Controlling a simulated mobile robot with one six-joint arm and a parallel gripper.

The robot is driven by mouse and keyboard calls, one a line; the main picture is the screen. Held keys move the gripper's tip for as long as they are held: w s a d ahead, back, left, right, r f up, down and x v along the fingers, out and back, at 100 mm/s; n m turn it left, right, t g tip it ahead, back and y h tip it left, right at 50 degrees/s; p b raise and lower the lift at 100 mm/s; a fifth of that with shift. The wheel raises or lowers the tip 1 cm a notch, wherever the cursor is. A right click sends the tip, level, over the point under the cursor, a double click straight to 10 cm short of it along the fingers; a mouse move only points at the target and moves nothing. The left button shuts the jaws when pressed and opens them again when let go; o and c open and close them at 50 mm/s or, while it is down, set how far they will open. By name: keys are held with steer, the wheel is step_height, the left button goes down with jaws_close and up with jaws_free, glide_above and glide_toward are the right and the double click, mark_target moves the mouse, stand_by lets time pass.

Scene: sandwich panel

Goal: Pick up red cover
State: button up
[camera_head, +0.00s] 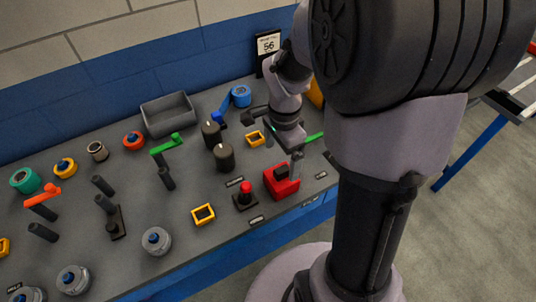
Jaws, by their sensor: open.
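A red boxy piece (286,187), which looks like the red cover, sits near the front edge of the grey bench at the centre right. A dark block shows at its top. My gripper (296,160) is open and points down at the back right side of the red cover. From this view I cannot tell whether the fingers touch it. My arm hides part of the bench behind and to the right of the cover.
A red button on a dark base (246,190) stands just left of the cover. A yellow square frame (203,214) lies further left. Dark cylinders (224,157), a grey tray (169,114) and a green-handled lever (167,145) stand behind. A sign (268,45) stands at the wall.

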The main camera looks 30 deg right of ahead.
mark_target(281, 170)
step_height(281, 170, down, 7)
steer(key=shift+r+b, duration=0.2)
steer(key=shift+b, duration=0.85)
steer(key=f+b, duration=0.1)
steer(key=f, duration=0.1)
steer(key=f+b, duration=0.2)
steer(key=f, duration=0.1)
steer(key=shift+d+f, duration=0.3)
steer(key=shift+r, duration=0.15)
steer(key=c, duration=1.5)
